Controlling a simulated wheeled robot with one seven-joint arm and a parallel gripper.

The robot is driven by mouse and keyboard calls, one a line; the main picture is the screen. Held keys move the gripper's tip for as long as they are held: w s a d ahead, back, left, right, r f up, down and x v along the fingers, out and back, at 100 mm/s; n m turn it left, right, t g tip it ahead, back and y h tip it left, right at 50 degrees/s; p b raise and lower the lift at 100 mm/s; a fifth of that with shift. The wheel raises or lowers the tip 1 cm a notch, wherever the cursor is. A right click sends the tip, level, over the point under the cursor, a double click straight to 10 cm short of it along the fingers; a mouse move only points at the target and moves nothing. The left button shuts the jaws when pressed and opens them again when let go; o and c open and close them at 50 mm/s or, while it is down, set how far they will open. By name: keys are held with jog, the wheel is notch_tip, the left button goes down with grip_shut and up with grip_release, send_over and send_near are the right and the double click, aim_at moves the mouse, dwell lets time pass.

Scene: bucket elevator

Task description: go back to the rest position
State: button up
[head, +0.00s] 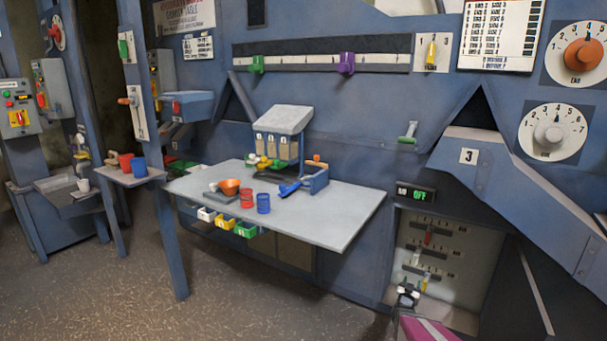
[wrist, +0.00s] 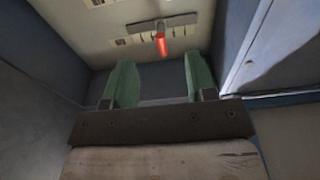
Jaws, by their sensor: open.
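My gripper (head: 408,294) is low at the right in the head view, in front of an open recess (head: 452,300) in the blue wall. In the wrist view my gripper (wrist: 159,78) shows two green fingers spread apart with nothing between them. A red lever handle (wrist: 161,44) on a slotted plate lies beyond the fingertips, apart from them.
The recess side walls (wrist: 240,50) are close around my gripper. A blue sloping chute (head: 530,190) hangs above and to the right. A grey table (head: 340,215) with bowls and cups stands to the left. The floor (head: 240,300) in front is clear.

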jog(key=s+a+r+n+g+y, duration=0.1)
jog(key=a+r+n+g+y, duration=0.2)
jog(key=a, duration=0.6)
jog(key=s+a+r+n+g+y, duration=0.1)
jog(key=s+a+r+g+y, duration=0.2)
jog(key=a+y, duration=0.45)
jog(key=s+a+r+n+g, duration=0.1)
jog(key=s+a+r+g, duration=0.4)
jog(key=s, duration=0.4)
jog(key=s+a+r+n+g, duration=0.1)
jog(key=s+a+r+g, duration=0.3)
jog(key=s+a, duration=0.3)
jog(key=s+g, duration=0.1)
jog(key=s, duration=0.2)
jog(key=shift+a+r+h, duration=0.15)
jog(key=shift+r+h, duration=0.2)
jog(key=shift+r, duration=0.05)
